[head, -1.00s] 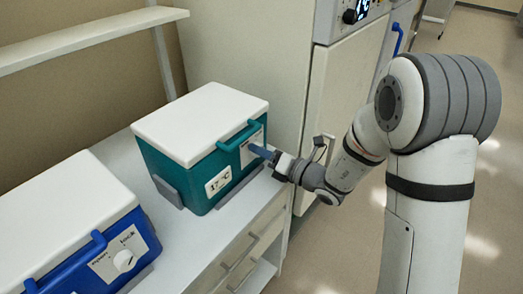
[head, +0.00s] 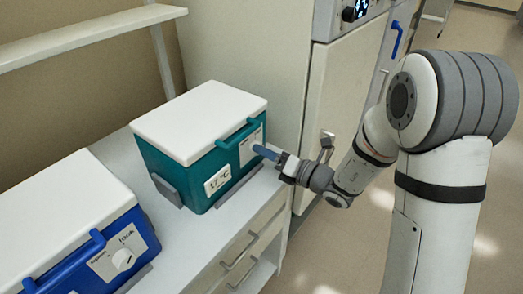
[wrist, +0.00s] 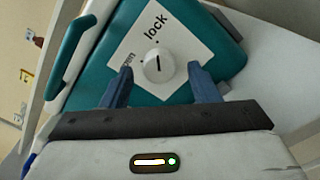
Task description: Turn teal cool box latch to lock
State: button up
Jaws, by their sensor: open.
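The teal cool box (head: 165,160) with a white lid stands on the bench in the head view. Its latch is a round white knob (wrist: 158,67) on a white plate marked "open" and "lock" in the wrist view. The knob's dark mark points roughly up the picture, toward the "lock" word. My gripper (wrist: 160,69) is open, its two blue fingers on either side of the knob with gaps between. In the head view my gripper (head: 266,153) is in front of the box's right side and hides the knob.
A blue cool box (head: 60,215) with its own white knob stands at the lower left on the bench. A teal handle (head: 238,133) is above the latch plate. A shelf (head: 85,40) is overhead, a tall cabinet (head: 340,110) behind. Floor at the right is clear.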

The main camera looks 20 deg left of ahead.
jog(key=v, duration=0.5)
jog(key=shift+s+d, duration=0.1)
jog(key=shift+d, duration=0.2)
jog(key=s+d+r+n+g+h, duration=0.1)
jog(key=s+d+n+g+h, duration=0.25)
jog(key=s+n, duration=0.45)
jog(key=s+d+r+n+g+h, duration=0.1)
jog(key=s+d+n+g+h, duration=0.15)
jog(key=s+n+g, duration=0.55)
jog(key=s+d+r+n+t+h+p, duration=0.1)
jog(key=d+n+t+h, duration=0.6)
jog(key=d+n, duration=0.8)
jog(key=d+r+h, duration=0.1)
jog(key=d+h, duration=0.1)
jog(key=h, duration=0.1)
jog(key=shift+r+n+h+p, duration=0.25)
jog(key=shift+n+h+p, duration=0.05)
jog(key=shift+d, duration=0.15)
